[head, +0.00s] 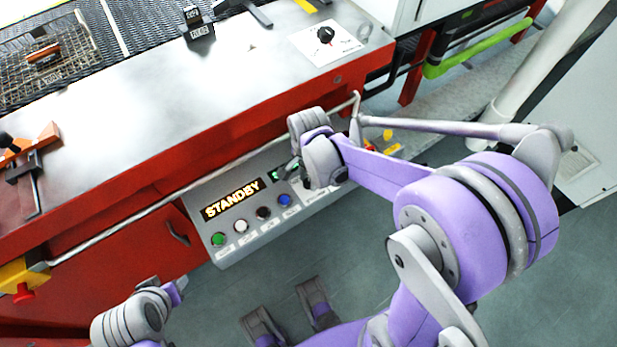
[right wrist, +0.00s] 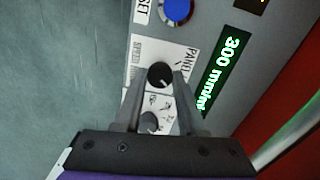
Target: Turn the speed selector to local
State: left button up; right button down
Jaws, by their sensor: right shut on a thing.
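The speed selector is a small black knob (right wrist: 160,75) on a white plate, with the words SPEED and PANEL beside it in the right wrist view. My right gripper (right wrist: 158,78) is shut on this knob, one finger on each side. In the head view my right gripper (head: 297,170) is at the right part of the grey control panel (head: 236,258) and hides the knob. The knob's pointer direction is not clear.
A second dark knob (right wrist: 150,122) lies close below, between the fingers. A blue button (right wrist: 177,10) and a green 300 mm/min display (right wrist: 222,75) are nearby. The panel has a STANDBY display (head: 233,198) and several buttons. A steel rail (head: 200,182) runs just above it.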

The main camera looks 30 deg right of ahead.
aim_at(309, 182)
jog(key=c, duration=0.5)
grip_release()
jog(key=shift+r, duration=0.1)
notch_tip(309, 182, up, 11)
jog(key=p, duration=0.2)
jog(key=s+a+r+n+t+p, duration=0.3)
jog(key=s+r+n+t+p, duration=0.2)
jog(key=n, duration=1)
jog(key=s+r+p, duration=0.2)
jog(key=s, duration=0.2)
jog(key=shift+s+a+n+p, duration=0.2)
jog(key=shift+s+n+p, duration=0.1)
jog(key=shift+p, duration=0.1)
